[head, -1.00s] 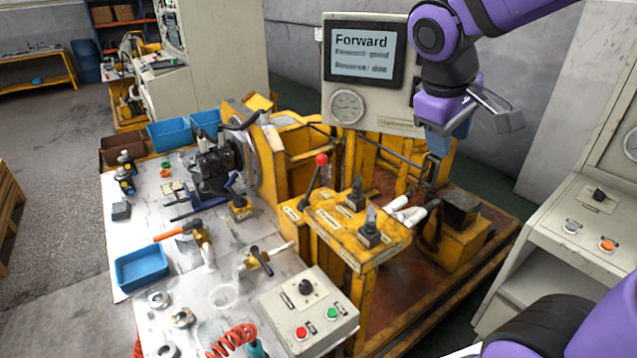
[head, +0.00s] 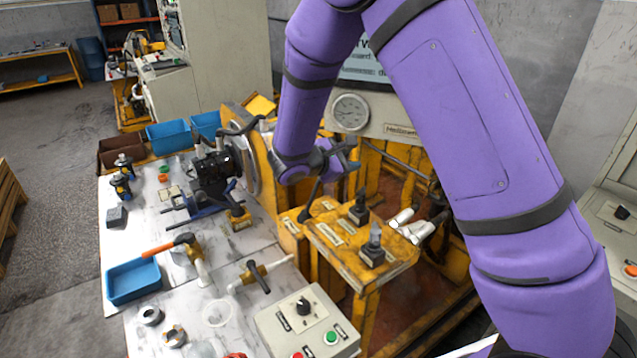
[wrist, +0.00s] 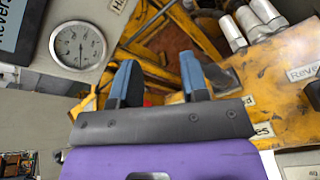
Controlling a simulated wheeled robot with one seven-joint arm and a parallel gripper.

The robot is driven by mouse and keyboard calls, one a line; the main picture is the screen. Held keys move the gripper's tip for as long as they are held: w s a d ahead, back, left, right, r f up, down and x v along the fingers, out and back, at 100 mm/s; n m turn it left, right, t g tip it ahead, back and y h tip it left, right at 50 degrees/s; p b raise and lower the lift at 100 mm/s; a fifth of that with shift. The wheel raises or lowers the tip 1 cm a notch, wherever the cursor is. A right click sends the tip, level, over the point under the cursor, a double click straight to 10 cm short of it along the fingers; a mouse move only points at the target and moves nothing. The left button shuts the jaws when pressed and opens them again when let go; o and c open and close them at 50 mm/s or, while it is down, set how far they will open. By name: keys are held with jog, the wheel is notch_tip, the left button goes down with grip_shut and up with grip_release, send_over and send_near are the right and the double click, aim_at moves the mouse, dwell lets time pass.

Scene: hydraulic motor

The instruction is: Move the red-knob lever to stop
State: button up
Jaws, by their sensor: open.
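The lever's dark shaft (head: 311,199) rises from the left side of the yellow control block (head: 335,240) in the head view. Its red knob is hidden there behind my gripper and wrist. My gripper (head: 350,158) is at the top of the shaft, seen from behind, and whether it touches the lever cannot be told. In the wrist view my gripper (wrist: 158,78) has its two blue-grey fingers wide apart, with nothing clearly held between them.
Two other dark levers (head: 374,246) stand on the block, close to the right of the red-knob lever. The gauge panel (head: 400,118) is behind my gripper, and my arm covers most of its screen. A button box (head: 308,322) and the cluttered workbench (head: 235,262) lie in front and left.

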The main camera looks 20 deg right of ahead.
aim_at(317, 183)
jog(key=w+a+f+n+t+y, duration=0.1)
jog(key=w+a+f+n+t, duration=0.3)
jog(key=f, duration=0.4)
jog(key=w+a+f+n+t+y, duration=0.1)
jog(key=w+a+f+n+t, duration=0.1)
jog(key=a+f+n+t, duration=0.35)
jog(key=shift+g, duration=0.65)
jog(key=x, duration=0.3)
jog(key=f+x, duration=0.1)
jog(key=x, duration=0.2)
jog(key=f+x, duration=0.1)
jog(key=x, duration=0.3)
jog(key=shift+w+a, duration=0.2)
jog(key=shift+a, duration=0.1)
jog(key=shift+c, duration=0.2)
grip_shut()
